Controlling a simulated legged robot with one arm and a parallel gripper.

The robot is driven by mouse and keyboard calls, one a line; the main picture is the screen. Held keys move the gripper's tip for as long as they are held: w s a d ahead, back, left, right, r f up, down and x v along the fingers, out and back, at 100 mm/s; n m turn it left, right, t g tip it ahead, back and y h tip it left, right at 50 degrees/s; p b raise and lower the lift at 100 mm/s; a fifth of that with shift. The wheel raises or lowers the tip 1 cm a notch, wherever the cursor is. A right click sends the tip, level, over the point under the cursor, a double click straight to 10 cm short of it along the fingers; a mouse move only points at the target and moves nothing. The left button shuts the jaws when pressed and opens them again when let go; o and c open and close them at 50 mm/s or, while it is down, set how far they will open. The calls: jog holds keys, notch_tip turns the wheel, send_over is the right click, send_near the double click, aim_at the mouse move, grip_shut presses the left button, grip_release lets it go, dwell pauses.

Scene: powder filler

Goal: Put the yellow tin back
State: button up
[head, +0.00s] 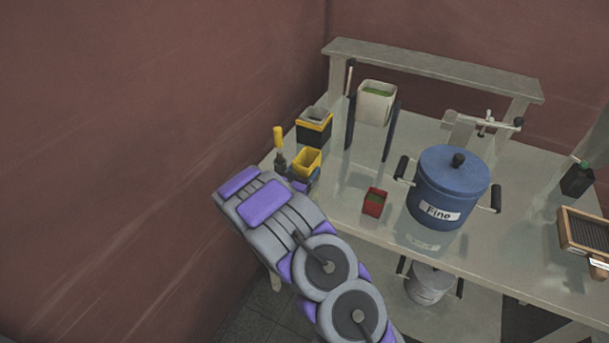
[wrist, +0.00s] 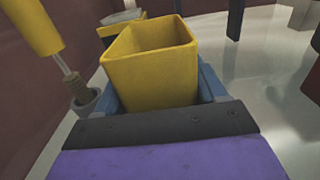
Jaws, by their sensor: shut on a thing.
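The yellow tin (head: 307,160) is a square, open-topped tin near the left end of the table. In the wrist view the yellow tin (wrist: 152,75) stands upright between the blue fingers of my gripper (wrist: 160,98), which is shut on it. Its inside looks empty in the part that shows. In the head view my gripper (head: 304,174) is partly hidden behind my arm and the tin. I cannot tell whether the tin's base touches the table.
A yellow-handled tool (head: 278,140) stands in a small grey holder close left of the tin. A black and yellow bin (head: 314,127) stands behind it. A red tin (head: 375,202) and the blue "Fine" pot (head: 450,187) stand to the right. A white hopper (head: 376,103) is farther back.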

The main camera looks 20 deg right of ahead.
jog(key=shift+f, duration=0.65)
jog(key=shift+r, duration=0.1)
jog(key=o, duration=1.2)
jog(key=shift+c, duration=0.2)
